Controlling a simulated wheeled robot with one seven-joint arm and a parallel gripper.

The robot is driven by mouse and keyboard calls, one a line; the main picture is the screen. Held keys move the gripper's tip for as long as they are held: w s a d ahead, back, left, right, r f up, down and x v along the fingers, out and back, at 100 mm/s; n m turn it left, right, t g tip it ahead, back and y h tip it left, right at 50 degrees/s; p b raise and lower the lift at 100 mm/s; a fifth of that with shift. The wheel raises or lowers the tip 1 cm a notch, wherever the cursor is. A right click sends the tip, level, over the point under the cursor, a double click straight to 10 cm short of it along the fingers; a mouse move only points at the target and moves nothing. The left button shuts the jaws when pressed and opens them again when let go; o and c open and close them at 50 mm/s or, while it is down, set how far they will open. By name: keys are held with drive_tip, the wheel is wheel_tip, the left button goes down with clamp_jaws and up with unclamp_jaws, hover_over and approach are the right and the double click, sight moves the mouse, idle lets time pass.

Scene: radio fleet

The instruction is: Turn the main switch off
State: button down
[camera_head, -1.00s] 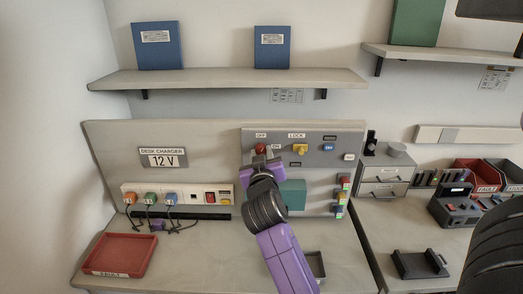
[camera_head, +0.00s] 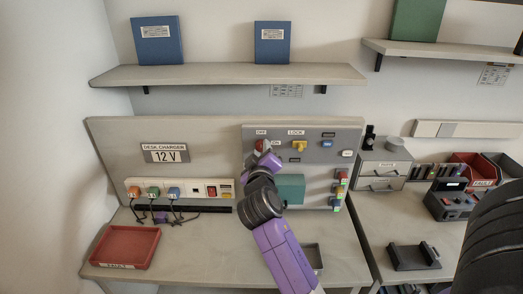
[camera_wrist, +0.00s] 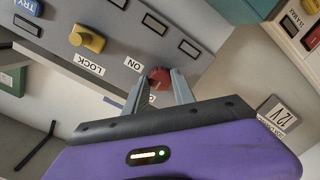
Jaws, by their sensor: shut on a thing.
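The main switch is a red knob (camera_head: 260,144) with OFF and ON labels at the upper left of the grey panel (camera_head: 330,155). My gripper (camera_head: 262,152) reaches up to it from below and partly hides it. In the wrist view the red knob (camera_wrist: 159,76) shows between the two grey fingers of my gripper (camera_wrist: 160,86), which is shut on it. The ON label shows beside the knob; the OFF label is mostly hidden there by a finger. The knob's exact pointing direction is hard to tell.
A yellow LOCK knob (camera_head: 298,146) sits to the right of the switch. A teal block (camera_head: 291,188) and coloured buttons are lower on the panel. A charger strip (camera_head: 180,191) with plugs is at the left. A red tray (camera_head: 124,247) lies on the desk.

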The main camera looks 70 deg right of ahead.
drive_tip(key=shift+f, duration=0.1)
drive_tip(key=c, duration=1)
unclamp_jaws()
drive_tip(key=shift+c, duration=0.2)
drive_tip(key=b+v, duration=0.2)
drive_tip(key=v, duration=0.6)
drive_tip(key=shift+w, duration=0.1)
